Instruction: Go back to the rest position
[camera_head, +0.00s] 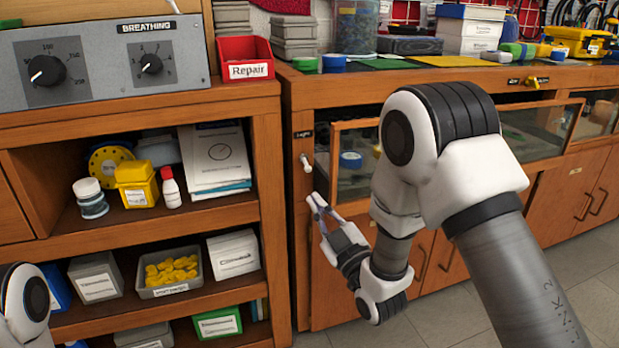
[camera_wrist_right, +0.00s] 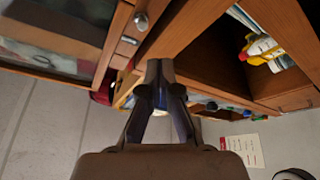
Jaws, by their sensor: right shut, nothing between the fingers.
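My right gripper (camera_head: 318,206) hangs in front of the wooden cabinet, just below a small light-coloured switch (camera_head: 306,163) under a "Light" label. The gripper looks shut and empty, and its tips point up and left, apart from the switch. In the right wrist view the fingers (camera_wrist_right: 160,70) come together near the middle of the picture with nothing held. Of my left arm only a white and dark joint (camera_head: 25,300) shows at the lower left edge in the head view. The left gripper is out of view.
An open shelf (camera_head: 130,232) with bottles, boxes and a tray of yellow pieces (camera_head: 170,272) stands left of the right gripper. A "BREATHING" panel (camera_head: 105,62) and a red "Repair" bin (camera_head: 245,58) sit on top. Glass-fronted cabinet doors (camera_head: 345,195) are close behind the arm. Grey floor (camera_head: 460,310) is clear.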

